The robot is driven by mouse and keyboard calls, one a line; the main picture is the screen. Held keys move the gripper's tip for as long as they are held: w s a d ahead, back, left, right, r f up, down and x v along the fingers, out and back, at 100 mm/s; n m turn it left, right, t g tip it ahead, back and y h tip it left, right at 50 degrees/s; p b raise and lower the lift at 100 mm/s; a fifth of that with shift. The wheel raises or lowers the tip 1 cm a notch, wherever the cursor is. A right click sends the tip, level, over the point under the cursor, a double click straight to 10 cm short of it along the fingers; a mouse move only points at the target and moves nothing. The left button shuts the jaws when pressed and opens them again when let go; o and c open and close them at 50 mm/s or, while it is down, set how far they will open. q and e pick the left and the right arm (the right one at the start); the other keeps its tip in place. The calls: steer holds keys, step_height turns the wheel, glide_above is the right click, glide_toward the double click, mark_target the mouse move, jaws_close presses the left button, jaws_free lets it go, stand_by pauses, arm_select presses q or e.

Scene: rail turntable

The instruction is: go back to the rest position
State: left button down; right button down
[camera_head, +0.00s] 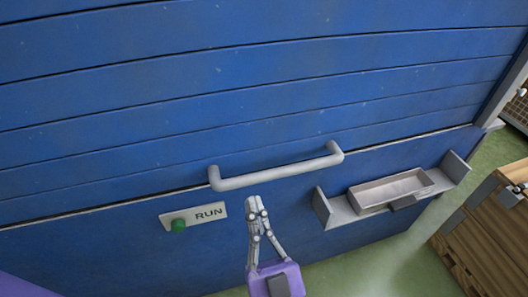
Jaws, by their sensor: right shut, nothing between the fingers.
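My right gripper (254,203) reaches up from the bottom of the head view. Its purple body is at the lower edge and its grey fingers are shut with nothing between them. The fingertips are just below a grey bar handle (280,176) on a blue slatted panel (200,90). Whether they touch the panel I cannot tell. My left gripper is not in view.
A RUN plate (208,214) with a green button (178,225) is left of the fingers. A grey bracket (341,211) holding a shallow tray (362,197) juts out at right. A wooden crate (490,245) stands at far right. Green floor (385,268) lies between.

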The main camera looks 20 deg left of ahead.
steer(key=shift+v, duration=1.75)
